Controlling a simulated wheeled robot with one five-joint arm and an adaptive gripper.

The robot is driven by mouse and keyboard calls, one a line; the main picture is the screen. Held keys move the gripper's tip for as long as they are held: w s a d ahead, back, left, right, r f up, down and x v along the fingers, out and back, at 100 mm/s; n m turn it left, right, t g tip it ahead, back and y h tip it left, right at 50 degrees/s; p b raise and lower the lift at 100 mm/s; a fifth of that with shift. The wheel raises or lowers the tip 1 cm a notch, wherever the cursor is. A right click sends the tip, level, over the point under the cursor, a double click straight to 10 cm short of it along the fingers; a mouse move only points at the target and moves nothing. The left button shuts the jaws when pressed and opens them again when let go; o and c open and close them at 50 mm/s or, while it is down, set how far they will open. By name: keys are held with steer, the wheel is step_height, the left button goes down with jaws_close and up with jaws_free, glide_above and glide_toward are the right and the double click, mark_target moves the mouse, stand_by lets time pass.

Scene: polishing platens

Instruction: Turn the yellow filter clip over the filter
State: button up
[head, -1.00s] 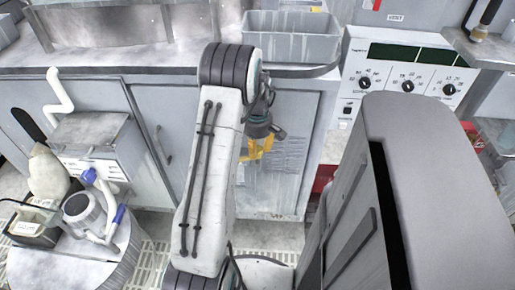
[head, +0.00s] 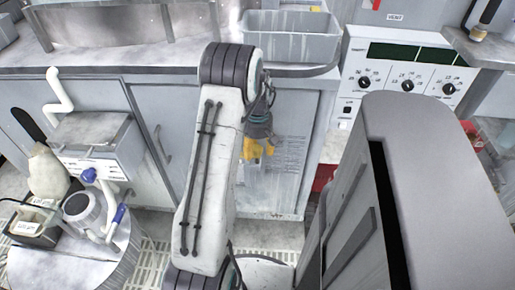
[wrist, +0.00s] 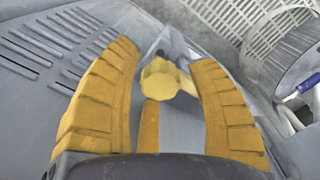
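My gripper (head: 258,150) hangs past my arm in front of the grey cabinet in the head view, its yellow fingers small and partly hidden by the arm. In the wrist view my gripper (wrist: 168,62) has its two ribbed yellow fingers spread apart. A paler yellow faceted piece, seemingly the filter clip (wrist: 161,80), shows between them near the tips. I cannot tell whether it touches a finger. A narrow orange-yellow strip stands below it. A grey pointed part (wrist: 171,44) lies just beyond it. I cannot make out the filter clearly.
Grey cabinets (head: 170,120) and a worktop with a grey bin (head: 290,38) stand behind the arm. A round platen table (head: 70,262) with a blue-handled device is at lower left. A control panel (head: 405,85) is at the right. The wrist view shows floor grating (wrist: 240,25).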

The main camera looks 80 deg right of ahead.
mark_target(257, 148)
steer(key=shift+o, duration=0.3)
steer(key=shift+r, duration=0.15)
steer(key=shift+r, duration=0.2)
step_height(257, 148, up, 11)
steer(key=shift+r, duration=0.2)
stand_by(0.8)
